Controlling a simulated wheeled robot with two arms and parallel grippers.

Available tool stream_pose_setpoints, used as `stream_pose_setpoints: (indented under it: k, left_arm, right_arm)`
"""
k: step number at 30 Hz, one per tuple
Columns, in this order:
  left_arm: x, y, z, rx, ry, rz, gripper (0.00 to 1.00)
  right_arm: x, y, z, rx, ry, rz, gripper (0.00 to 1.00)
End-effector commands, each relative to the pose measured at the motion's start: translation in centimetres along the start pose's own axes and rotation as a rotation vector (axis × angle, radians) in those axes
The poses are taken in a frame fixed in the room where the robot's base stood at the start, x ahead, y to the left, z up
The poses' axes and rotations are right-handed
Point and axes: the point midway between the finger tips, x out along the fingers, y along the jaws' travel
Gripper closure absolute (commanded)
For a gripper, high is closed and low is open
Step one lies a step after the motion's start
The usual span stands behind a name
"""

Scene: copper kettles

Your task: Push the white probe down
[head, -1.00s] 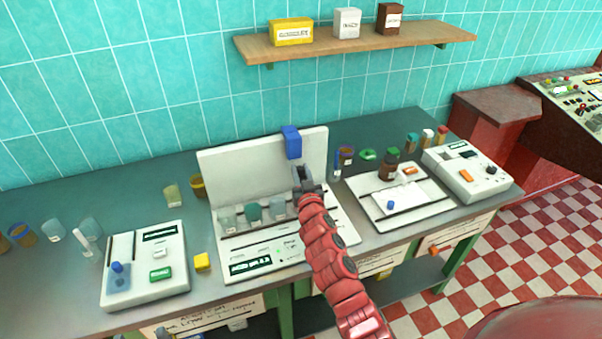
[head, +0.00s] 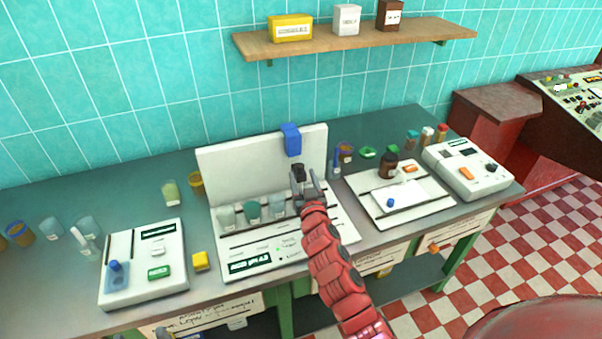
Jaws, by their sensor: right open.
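My right gripper (head: 308,188) is open in front of the back panel of the middle white device (head: 222,166), above its right end. A small dark piece (head: 298,172) shows at its fingertips; I cannot tell whether they touch. A blue block (head: 291,139) sits on the back panel above the gripper. Several small beakers, one with green contents (head: 252,210), stand in a row on the device, left of the gripper. No white probe can be clearly made out there; the gripper may hide it. A white stick (head: 78,236) leans by glass beakers at the far left. My left gripper is not in view.
A white plate device (head: 437,201) with a brown bottle (head: 389,166) and a grey-white instrument (head: 485,186) stand right. A wooden shelf (head: 350,38) with boxes hangs above.

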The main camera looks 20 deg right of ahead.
Motion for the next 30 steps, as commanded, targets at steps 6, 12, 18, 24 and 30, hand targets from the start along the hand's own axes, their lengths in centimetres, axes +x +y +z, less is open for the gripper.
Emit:
stream_pose_setpoints:
  k: [6,12,18,24,30]
  left_arm:
    - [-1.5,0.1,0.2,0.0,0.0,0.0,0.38]
    - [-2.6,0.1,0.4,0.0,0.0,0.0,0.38]
    - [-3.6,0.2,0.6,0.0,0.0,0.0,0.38]
    - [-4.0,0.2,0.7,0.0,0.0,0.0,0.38]
    - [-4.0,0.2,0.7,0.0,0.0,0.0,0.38]
  right_arm:
    - [-4.0,0.1,0.4,-0.001,0.001,0.001,0.4]
    - [-7.9,0.0,0.2,0.0,0.003,0.0,0.4]
    - [-11.4,0.0,0.1,0.0,0.003,-0.001,0.4]
    - [-13.5,0.0,0.1,-0.001,0.002,0.0,0.4]
    - [-14.0,-0.1,-0.2,-0.001,0.005,-0.001,0.4]
